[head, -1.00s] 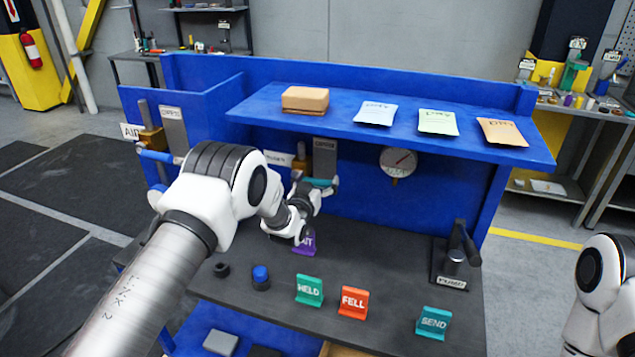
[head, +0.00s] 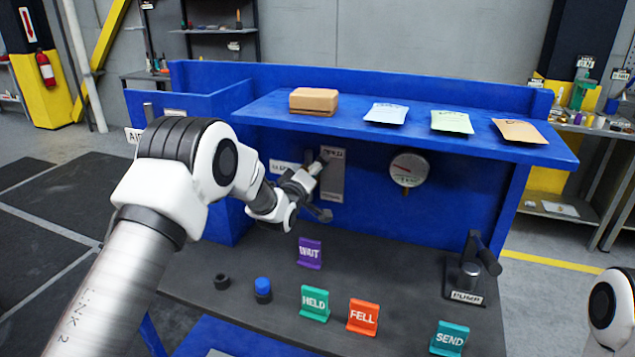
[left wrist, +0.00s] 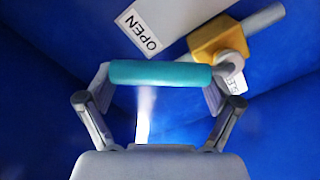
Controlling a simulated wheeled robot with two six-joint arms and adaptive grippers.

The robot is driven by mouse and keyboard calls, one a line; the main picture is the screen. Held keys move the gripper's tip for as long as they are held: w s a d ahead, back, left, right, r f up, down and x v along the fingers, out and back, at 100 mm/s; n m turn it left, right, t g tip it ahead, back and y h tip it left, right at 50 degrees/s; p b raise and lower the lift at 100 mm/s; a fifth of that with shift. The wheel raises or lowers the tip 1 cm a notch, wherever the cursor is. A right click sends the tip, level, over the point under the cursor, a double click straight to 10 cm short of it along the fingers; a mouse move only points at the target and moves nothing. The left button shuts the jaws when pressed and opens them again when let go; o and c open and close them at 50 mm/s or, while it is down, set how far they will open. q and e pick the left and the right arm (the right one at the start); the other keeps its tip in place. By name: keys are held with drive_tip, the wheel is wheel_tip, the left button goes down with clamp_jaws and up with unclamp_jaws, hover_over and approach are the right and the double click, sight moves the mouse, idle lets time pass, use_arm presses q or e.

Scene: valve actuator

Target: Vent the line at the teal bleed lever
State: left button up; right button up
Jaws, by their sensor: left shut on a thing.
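The teal bleed lever (left wrist: 160,73) lies across the left wrist view, between the two fingers of my left gripper (left wrist: 158,82), which is shut on it. A yellow valve body (left wrist: 215,42) and a plate marked OPEN (left wrist: 150,30) are beside it. In the head view my left gripper (head: 314,168) is at the grey plate (head: 333,180) on the blue back panel, under the shelf. There the lever is hidden by my gripper and wrist. My right gripper is out of view; only a white link of that arm shows at the right edge.
A round gauge (head: 408,169) hangs right of the plate, its needle pointing left.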

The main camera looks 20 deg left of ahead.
use_arm(q)
drive_tip(key=a+n+b, duration=0.1)
drive_tip(key=n, duration=0.1)
drive_tip(key=a+n, duration=0.1)
drive_tip(key=shift+r+n+b, duration=0.35)
drive_tip(key=shift+n+b, duration=0.05)
drive_tip(key=shift+w+a+r+n+b, duration=0.15)
drive_tip(key=shift+a+n+b, duration=0.2)
drive_tip(key=shift+a+n, duration=0.4)
drive_tip(key=shift+s+a+r+n+b, duration=0.1)
drive_tip(key=shift+a+n+b, duration=0.3)
drive_tip(key=shift+n, duration=0.65)
drive_tip(key=o, duration=1.3)
drive_tip(key=shift+c, duration=0.2)
drive_tip(key=shift+o, duration=0.6)
drive_tip(key=shift+w+f, duration=0.1)
drive_tip(key=shift+w, duration=0.1)
